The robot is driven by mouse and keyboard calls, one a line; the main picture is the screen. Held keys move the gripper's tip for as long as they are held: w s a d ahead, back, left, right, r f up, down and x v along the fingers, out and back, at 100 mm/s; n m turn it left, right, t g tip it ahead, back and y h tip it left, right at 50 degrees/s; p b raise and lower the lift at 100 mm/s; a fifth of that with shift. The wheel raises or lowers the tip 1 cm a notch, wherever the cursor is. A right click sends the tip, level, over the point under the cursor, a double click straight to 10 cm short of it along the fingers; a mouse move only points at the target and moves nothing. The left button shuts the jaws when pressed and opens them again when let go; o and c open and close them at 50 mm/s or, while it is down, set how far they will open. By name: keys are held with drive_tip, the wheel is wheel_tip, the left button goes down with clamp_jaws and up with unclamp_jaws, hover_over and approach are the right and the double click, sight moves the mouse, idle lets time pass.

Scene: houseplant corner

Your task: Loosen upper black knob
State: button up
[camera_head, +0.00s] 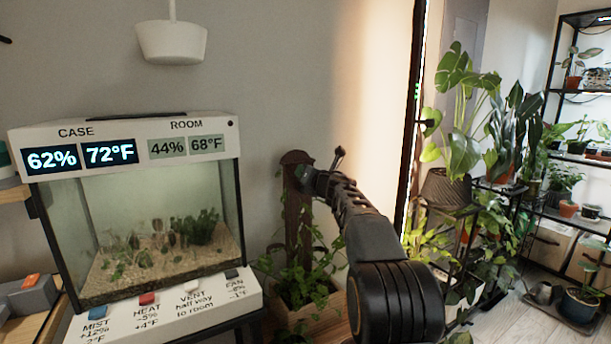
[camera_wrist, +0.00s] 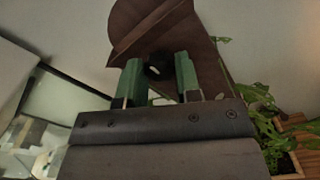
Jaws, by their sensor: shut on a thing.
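The brown wooden post (camera_head: 298,215) stands upright in a planter box against the wall, with a rounded top. In the wrist view the post (camera_wrist: 150,28) fills the top centre. My gripper (camera_head: 307,174) reaches the post's upper part from the right. In the wrist view my gripper (camera_wrist: 159,70) has its two green fingers on either side of a small dark knob (camera_wrist: 153,71) and is shut on it. The knob is mostly hidden between the fingers, and I cannot see whether it is turned. In the head view my gripper covers it.
A glass plant case (camera_head: 160,235) with a lettered control panel (camera_head: 165,312) stands at left. Leafy vines (camera_head: 312,287) grow around the post's foot. Plants and shelves (camera_head: 575,160) fill the right side. A white hanging pot (camera_head: 171,42) is above.

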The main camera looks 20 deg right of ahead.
drive_tip(key=o, duration=0.9)
drive_tip(key=s, duration=0.4)
drive_tip(key=s+d, duration=0.1)
drive_tip(key=s, duration=0.4)
drive_tip(key=s+b, duration=0.1)
drive_tip(key=s, duration=0.3)
drive_tip(key=shift+s+d, duration=0.25)
drive_tip(key=shift+s, duration=0.1)
drive_tip(key=shift+r, duration=0.1)
